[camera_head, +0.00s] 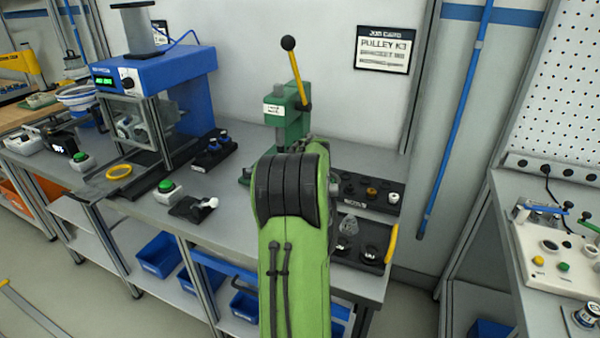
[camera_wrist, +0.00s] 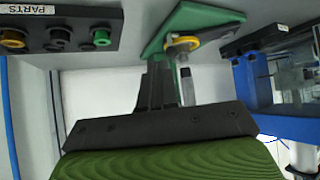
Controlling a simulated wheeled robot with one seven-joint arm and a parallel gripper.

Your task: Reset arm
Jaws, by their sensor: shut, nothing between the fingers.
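My gripper (camera_wrist: 157,68) shows in the wrist view as dark fingers rising from a wide dark mount. The fingers are together with nothing between them. The green base of a hand press (camera_wrist: 205,20) is just beyond the fingertips, and I cannot tell whether they touch. In the head view my green arm (camera_head: 292,240) reaches over the middle of the workbench and hides my gripper. The green hand press (camera_head: 290,120), with a yellow lever and black knob, stands behind the arm.
A blue machine (camera_head: 155,75) stands at the bench's left, with a yellow ring (camera_head: 119,171) and a green button (camera_head: 167,186) near it. A dark parts tray (camera_head: 372,192) lies right of my arm; it also shows in the wrist view (camera_wrist: 75,30). A control panel (camera_head: 555,250) is at far right.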

